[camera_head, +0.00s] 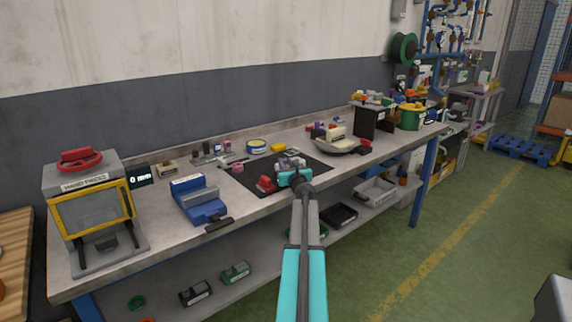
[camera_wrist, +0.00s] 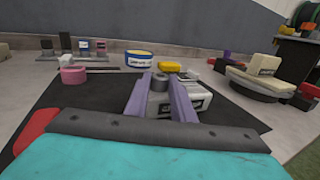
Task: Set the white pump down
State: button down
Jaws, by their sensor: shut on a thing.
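The white pump (camera_wrist: 193,101) is between the two purple fingers of my gripper (camera_wrist: 164,82) in the wrist view. A dark grey round part of it stands up between the fingertips, and a labelled white body shows to the right. In the head view my gripper (camera_head: 291,167) is over the black mat (camera_head: 318,172) on the workbench, and the pump (camera_head: 289,161) shows small just beyond my teal wrist. My gripper is shut on the pump. The pump's underside is hidden, so I cannot tell whether it touches the mat.
A red part (camera_head: 265,184) lies close left of my gripper. A round turntable (camera_head: 338,149) with cream parts is to the right. A blue vise (camera_head: 199,201) and a hand press (camera_head: 90,210) stand left. A yellow block (camera_head: 278,148) and a blue-yellow tin (camera_head: 256,146) lie behind.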

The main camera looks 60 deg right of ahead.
jog(key=c, duration=1.5)
grip_release()
jog(key=shift+r, duration=0.1)
jog(key=shift+s+a, duration=0.1)
jog(key=shift+a, duration=0.05)
jog(key=shift+b+v, duration=0.35)
jog(key=shift+v, duration=5.55)
